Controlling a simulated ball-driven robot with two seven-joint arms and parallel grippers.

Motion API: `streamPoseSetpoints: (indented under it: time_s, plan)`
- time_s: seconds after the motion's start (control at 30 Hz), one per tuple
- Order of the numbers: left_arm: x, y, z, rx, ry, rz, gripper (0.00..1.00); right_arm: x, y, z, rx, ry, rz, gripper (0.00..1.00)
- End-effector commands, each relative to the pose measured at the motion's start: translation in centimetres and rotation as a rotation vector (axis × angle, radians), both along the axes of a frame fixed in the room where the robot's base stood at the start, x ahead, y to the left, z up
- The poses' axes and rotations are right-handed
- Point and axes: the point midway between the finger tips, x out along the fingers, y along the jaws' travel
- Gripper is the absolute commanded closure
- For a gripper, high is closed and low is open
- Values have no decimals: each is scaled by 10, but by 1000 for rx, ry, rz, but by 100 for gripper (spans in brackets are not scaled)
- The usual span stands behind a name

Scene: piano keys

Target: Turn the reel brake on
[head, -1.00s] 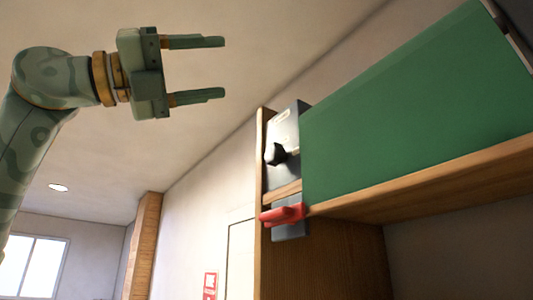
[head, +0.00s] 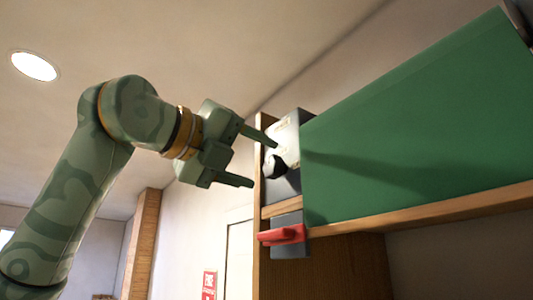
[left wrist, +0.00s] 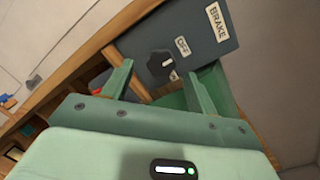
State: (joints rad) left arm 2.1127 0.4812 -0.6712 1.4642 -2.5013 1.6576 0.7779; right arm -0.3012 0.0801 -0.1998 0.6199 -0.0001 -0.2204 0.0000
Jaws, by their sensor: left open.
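The brake panel (head: 288,130) is a grey plate on the left end of the wooden shelf unit. It also shows in the left wrist view (left wrist: 203,47), with BRAKE and OFF labels and a third, smaller label partly hidden. A black knob (head: 276,166) sticks out of the panel; it also shows in the left wrist view (left wrist: 160,63). My left gripper (head: 263,164) is open and empty, its fingers pointing at the panel. In the left wrist view the knob lies between the two fingers, beyond their tips; contact cannot be told. My right gripper is not in view.
A large green panel (head: 410,120) stands right of the brake panel, above a wooden shelf edge (head: 430,212). A red handle (head: 282,234) on a grey plate sits just below the knob. The space left of the unit is open, apart from my arm.

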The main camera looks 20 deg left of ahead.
Motion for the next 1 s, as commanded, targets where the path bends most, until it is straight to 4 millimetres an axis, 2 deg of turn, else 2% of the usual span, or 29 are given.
streamPoseSetpoints:
  time_s: [0.03, 0.2, 0.57, 0.73, 1.0]
  plan:
    - [8, -5, 3, -1, 3, -1, 42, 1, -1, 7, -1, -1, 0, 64]
    - [26, -15, 2, -1, 0, 0, 42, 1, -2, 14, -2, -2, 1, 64]
    - [31, -18, 0, -1, -1, 0, 42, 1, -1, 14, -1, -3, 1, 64]
    - [31, -18, 0, -1, -1, 0, 86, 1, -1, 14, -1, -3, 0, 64]
    - [31, -18, -1, 9, -7, 0, 85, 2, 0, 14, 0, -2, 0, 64]
